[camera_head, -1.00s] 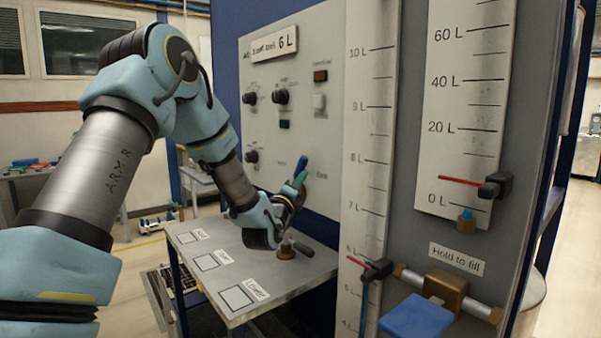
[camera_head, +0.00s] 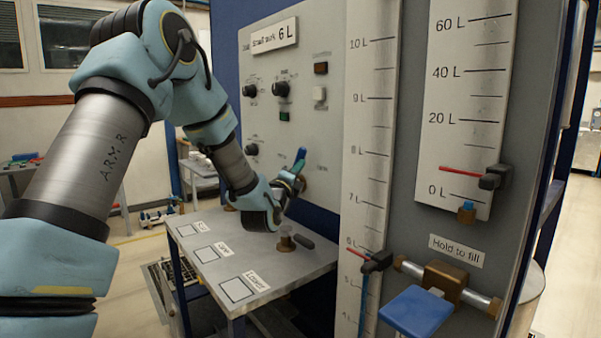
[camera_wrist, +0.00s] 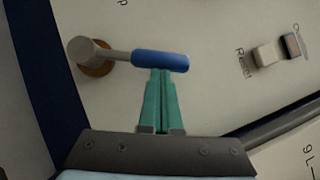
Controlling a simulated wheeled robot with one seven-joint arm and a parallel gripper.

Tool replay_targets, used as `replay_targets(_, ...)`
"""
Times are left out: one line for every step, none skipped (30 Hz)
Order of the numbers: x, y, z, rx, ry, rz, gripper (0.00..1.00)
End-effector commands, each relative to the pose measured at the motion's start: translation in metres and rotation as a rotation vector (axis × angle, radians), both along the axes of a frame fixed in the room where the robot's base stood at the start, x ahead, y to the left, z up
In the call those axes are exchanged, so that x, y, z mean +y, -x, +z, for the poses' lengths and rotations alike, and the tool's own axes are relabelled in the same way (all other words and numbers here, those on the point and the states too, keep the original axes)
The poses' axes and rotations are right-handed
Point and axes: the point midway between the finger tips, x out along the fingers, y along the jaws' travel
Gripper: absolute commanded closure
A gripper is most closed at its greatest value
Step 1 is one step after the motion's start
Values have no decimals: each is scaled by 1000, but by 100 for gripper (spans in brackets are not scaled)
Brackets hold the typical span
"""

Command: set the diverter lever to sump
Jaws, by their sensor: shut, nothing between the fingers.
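The diverter lever has a blue grip (camera_wrist: 160,62) on a metal arm with a round pivot (camera_wrist: 93,55) in the wrist view. In the head view the lever's blue grip (camera_head: 300,156) points up on the lower part of the grey panel. My gripper (camera_wrist: 160,75) has green fingers, closed together with nothing between them. Their tips are at the side of the blue grip and look to be touching it or very close. In the head view my gripper (camera_head: 293,172) partly covers the lever. The labels beside the lever are too small or hidden to read.
The grey panel (camera_head: 325,130) carries several knobs and buttons. A small table (camera_head: 205,268) below my gripper has labelled squares, a brass-coloured piece (camera_head: 286,243) and a dark piece (camera_head: 304,241). A tall scale (camera_head: 366,130) and a blue paddle (camera_head: 416,310) stand to the right.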

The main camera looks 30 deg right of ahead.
Motion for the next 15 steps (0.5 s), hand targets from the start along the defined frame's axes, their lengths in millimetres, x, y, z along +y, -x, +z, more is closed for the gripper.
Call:
replay_targets(0,-1,3,10,5,1,100)
replay_targets(0,-2,4,19,7,2,100)
replay_targets(1,-3,5,37,11,2,100)
replay_targets(1,-5,6,49,13,2,100)
replay_targets(1,-6,8,64,17,1,100)
replay_targets(1,-8,10,87,21,1,100)
replay_targets(2,-9,11,105,25,1,100)
replay_targets(2,-11,13,127,29,2,100)
replay_targets(3,-14,16,158,35,1,100)
replay_targets(3,-17,17,184,40,3,100)
replay_targets(4,-19,20,212,46,3,100)
replay_targets(5,-23,22,250,52,2,100)
replay_targets(5,-26,23,278,57,2,100)
replay_targets(6,-29,25,306,63,3,100)
replay_targets(6,-32,27,344,71,2,100)
